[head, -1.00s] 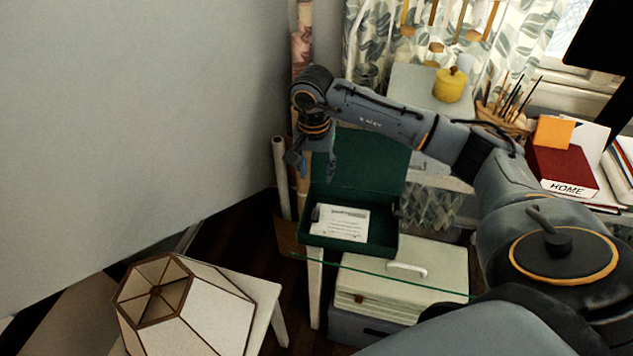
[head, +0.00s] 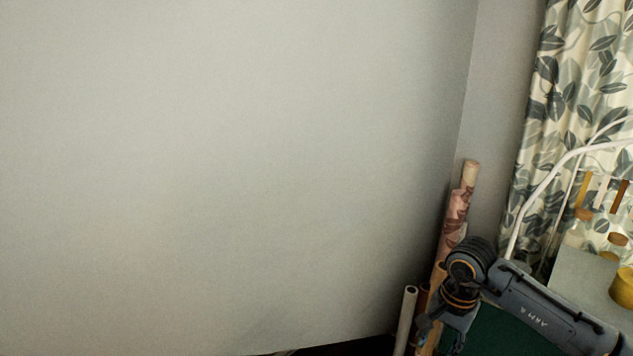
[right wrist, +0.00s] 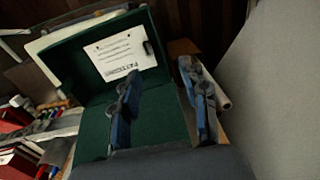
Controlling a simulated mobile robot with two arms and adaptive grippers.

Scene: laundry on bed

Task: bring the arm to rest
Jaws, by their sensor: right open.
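My right arm comes in from the lower right of the head view, with its right gripper (head: 442,335) hanging down near the bottom edge. In the right wrist view the right gripper (right wrist: 160,75) has its two blue-grey fingers apart with nothing between them. Beyond the fingers is an open dark green box (right wrist: 68,62) with a white printed sheet (right wrist: 122,50) inside. A bit of the green box (head: 497,335) shows behind the arm in the head view. My left gripper is in neither current view.
A plain grey wall (head: 220,170) fills most of the head view. Rolled patterned paper (head: 455,210) and a pale tube (head: 405,318) stand in the corner beside the gripper. A leaf-patterned curtain (head: 560,90) and a yellow pot (head: 624,288) are at the right.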

